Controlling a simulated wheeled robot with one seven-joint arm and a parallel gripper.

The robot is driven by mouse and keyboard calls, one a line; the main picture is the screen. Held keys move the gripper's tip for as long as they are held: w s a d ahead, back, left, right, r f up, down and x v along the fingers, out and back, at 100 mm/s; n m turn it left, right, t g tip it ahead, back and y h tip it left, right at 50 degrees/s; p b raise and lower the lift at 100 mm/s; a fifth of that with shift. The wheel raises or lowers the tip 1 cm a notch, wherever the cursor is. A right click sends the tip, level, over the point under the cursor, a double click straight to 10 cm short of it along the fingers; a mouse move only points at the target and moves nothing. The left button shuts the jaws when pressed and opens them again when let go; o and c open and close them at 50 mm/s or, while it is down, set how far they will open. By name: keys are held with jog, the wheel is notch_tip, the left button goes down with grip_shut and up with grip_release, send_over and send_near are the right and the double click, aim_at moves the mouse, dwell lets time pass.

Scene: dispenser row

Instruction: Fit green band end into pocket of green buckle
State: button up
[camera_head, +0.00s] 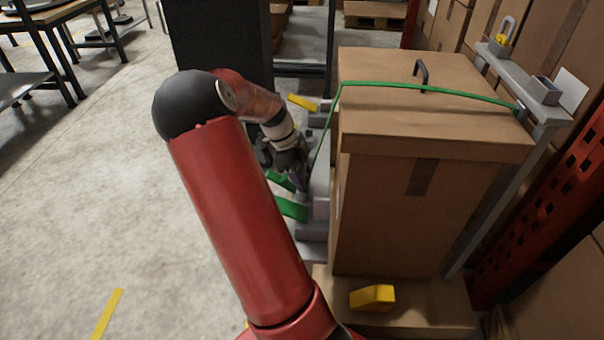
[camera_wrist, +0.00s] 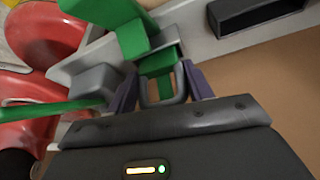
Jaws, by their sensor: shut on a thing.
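The green band (camera_head: 430,88) runs over the top of the large carton and down its left side to my gripper (camera_head: 300,180). In the wrist view, my gripper (camera_wrist: 163,86) has its purple fingers shut on the grey loop of the green band end (camera_wrist: 158,64). The green buckle (camera_head: 291,208) is low on the carton's left, close to my gripper. Its raised green part shows in the wrist view (camera_wrist: 122,28), just beyond the band end. The pocket is mostly hidden, and I cannot tell whether the band end is inside it.
A grey bracket (camera_head: 530,80) stands behind on the right.

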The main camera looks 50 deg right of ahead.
jog(key=o, duration=1.1)
jog(key=shift+c, duration=0.2)
jog(key=v, duration=0.8)
jog(key=shift+f, duration=0.1)
